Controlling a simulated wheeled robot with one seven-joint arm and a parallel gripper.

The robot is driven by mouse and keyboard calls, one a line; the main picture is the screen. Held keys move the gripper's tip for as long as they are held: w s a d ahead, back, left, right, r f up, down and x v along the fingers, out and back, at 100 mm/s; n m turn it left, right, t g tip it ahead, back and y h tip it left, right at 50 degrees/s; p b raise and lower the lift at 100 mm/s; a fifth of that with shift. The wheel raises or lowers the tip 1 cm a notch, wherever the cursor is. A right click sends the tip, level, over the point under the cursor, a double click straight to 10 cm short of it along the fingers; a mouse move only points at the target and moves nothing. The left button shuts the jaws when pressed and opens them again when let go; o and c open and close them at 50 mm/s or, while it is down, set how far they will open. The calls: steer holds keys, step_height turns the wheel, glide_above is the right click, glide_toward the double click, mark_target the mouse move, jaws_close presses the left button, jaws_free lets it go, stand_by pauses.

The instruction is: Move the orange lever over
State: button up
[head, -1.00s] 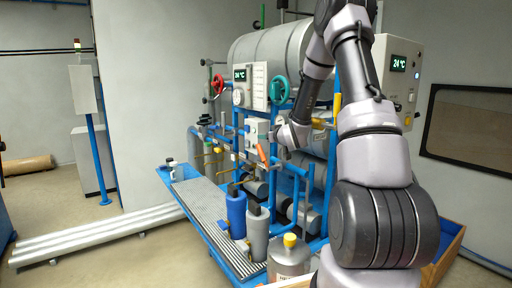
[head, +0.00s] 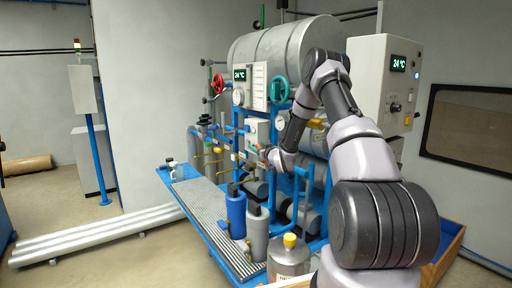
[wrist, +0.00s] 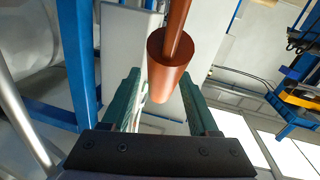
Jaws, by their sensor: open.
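The orange lever (wrist: 170,70) shows large in the wrist view, a rod with a thicker round grip that points toward my camera. My gripper (wrist: 159,82) is open, with one teal finger left of the grip and the other to its right. The lever's end shows between the fingertips; I cannot tell whether either finger touches it. In the head view my gripper (head: 267,156) is small, in front of the pipework by the white box, and mostly hides the lever.
Blue pipes and frame posts (head: 309,195) stand close to my gripper. A white box (head: 257,131) is just above it. Blue and grey cylinders (head: 236,215) stand below on the grated platform (head: 205,205).

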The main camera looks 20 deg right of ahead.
steer(key=shift+w+a, duration=0.15)
steer(key=shift+w, duration=0.8)
steer(key=shift+c, duration=0.3)
jaws_close()
stand_by(0.5)
